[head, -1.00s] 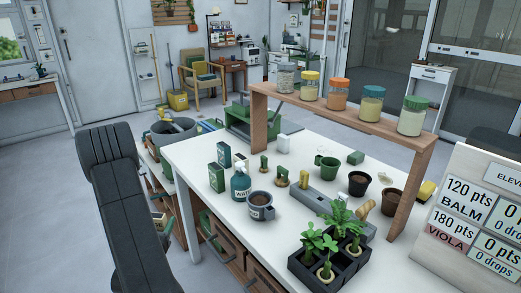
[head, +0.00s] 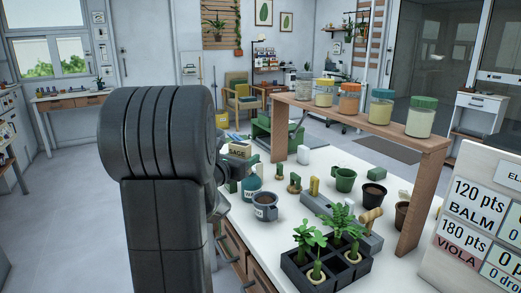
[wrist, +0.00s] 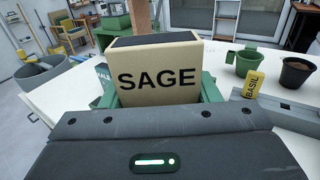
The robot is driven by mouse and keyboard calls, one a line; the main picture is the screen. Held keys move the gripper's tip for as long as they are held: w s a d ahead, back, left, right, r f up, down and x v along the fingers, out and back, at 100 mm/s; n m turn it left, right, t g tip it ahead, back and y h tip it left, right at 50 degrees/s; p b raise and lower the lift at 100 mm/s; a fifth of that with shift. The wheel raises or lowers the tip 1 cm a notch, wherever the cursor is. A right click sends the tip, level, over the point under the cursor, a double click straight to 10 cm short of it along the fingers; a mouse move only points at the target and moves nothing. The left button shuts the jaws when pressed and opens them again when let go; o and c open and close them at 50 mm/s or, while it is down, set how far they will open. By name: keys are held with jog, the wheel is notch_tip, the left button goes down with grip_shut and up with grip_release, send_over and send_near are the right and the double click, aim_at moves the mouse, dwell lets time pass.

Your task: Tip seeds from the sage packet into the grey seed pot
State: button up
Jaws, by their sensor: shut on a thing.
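The sage packet (wrist: 158,78) is a beige box with black SAGE lettering and a dark top. In the wrist view it stands upright between the green fingers of my gripper (wrist: 160,90), which is shut on it. In the head view the packet (head: 239,149) is up beside my dark arm, at the table's left side, behind the grey pot. My arm hides most of the gripper there. The grey seed pot (head: 265,209), with a handle, a label and dark contents, stands on the white table near its left front edge. The packet is apart from it.
A teal bottle (head: 252,185) stands just behind the grey pot. A black tray of seedlings (head: 322,270) is in front. A green pot (head: 345,180) and a dark pot (head: 373,195) stand farther right. A wooden shelf (head: 365,125) bearing jars spans the back.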

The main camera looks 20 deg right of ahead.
jog(key=s+d+r+b, duration=0.2)
jog(key=s+d+r, duration=0.2)
jog(key=r, duration=0.2)
notch_tip(320, 180, down, 8)
jog(key=w+a+m+b, duration=0.1)
jog(key=w+m+b, duration=0.1)
jog(key=m+b, duration=0.9)
jog(key=b, duration=0.4)
jog(key=shift+w+a+h, duration=0.25)
jog(key=shift+a+h, duration=0.05)
jog(key=shift+r, duration=0.1)
notch_tip(320, 180, up, 2)
jog(key=m+b, duration=0.3)
jog(key=m, duration=0.1)
jog(key=shift+s+b, duration=0.1)
jog(key=shift+b, duration=0.3)
dwell(1.1)
